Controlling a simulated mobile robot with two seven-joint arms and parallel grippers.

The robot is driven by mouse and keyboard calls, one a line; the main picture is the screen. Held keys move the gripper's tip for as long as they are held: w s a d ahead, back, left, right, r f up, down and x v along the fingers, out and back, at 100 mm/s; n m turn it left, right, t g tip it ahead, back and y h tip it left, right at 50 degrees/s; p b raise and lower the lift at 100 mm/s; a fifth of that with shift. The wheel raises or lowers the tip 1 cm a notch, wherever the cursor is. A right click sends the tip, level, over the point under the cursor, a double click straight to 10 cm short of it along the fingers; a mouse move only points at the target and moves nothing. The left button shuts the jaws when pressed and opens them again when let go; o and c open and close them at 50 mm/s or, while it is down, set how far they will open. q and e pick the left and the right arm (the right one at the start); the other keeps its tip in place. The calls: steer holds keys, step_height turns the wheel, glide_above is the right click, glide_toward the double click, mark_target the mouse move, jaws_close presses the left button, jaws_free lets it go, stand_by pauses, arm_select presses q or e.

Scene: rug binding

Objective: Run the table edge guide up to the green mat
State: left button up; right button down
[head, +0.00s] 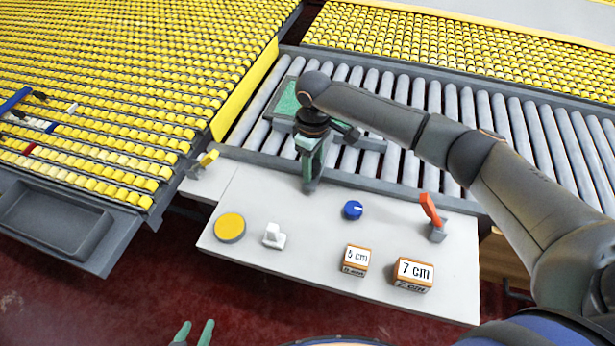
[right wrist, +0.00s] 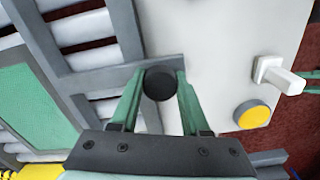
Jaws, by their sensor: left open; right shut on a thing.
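The green mat (head: 287,98) lies on the grey rollers, partly hidden in the head view by my right arm. It also shows at the left of the right wrist view (right wrist: 38,95). The table edge guide has a grey bar (head: 372,144) across the rollers, roughly parallel to the front rail. In the right wrist view its bar (right wrist: 36,38) is beside the mat's near side; I cannot tell whether they touch. My right gripper (right wrist: 160,88) is shut on the guide's round black knob (right wrist: 160,84). My left gripper (head: 193,333) is open and empty at the bottom edge of the head view.
The white table (head: 310,225) in front of the rollers carries a yellow disc (head: 230,227), a white block (head: 274,236), a blue knob (head: 352,210), an orange lever (head: 431,210), and blocks marked 5 cm (head: 356,260) and 7 cm (head: 413,273).

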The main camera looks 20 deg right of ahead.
steer(key=shift+w+d+r, duration=0.1)
steer(key=shift+w+d, duration=0.2)
steer(key=shift+w, duration=0.2)
steer(key=shift+w+d, duration=0.25)
steer(key=shift+w, duration=0.2)
steer(key=shift+c, duration=1.9)
jaws_free()
steer(key=shift+s, duration=0.1)
step_height(320, 180, up, 12)
steer(key=shift+r, duration=0.2)
steer(key=shift+s, duration=0.1)
